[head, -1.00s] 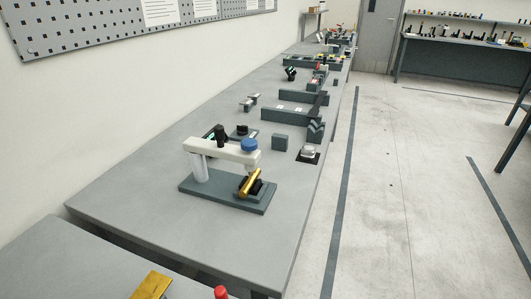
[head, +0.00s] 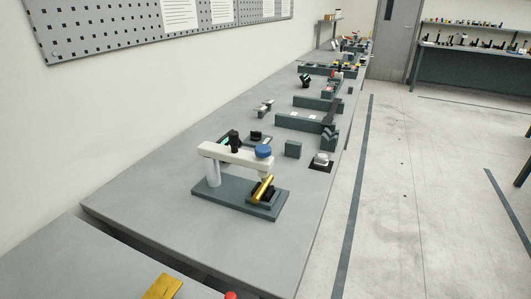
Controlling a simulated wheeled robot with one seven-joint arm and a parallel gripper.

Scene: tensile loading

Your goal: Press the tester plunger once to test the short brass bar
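The tester (head: 238,183) stands on the grey bench, with a cream arm on a white post over a dark base plate. A blue round cap (head: 263,151), seemingly the plunger, sits on top at the arm's right end. A short brass bar (head: 263,188) leans tilted in the dark holder (head: 275,199) under the arm's right end. I cannot tell whether the tester's tip touches the bar. My gripper is not in view.
The grey bench (head: 150,208) is clear left of and in front of the tester. Behind it are a grey block (head: 293,149), a white-topped item on a dark pad (head: 321,160) and long grey racks (head: 304,121). A yellow plate (head: 162,287) and red knob (head: 231,295) show at the bottom edge.

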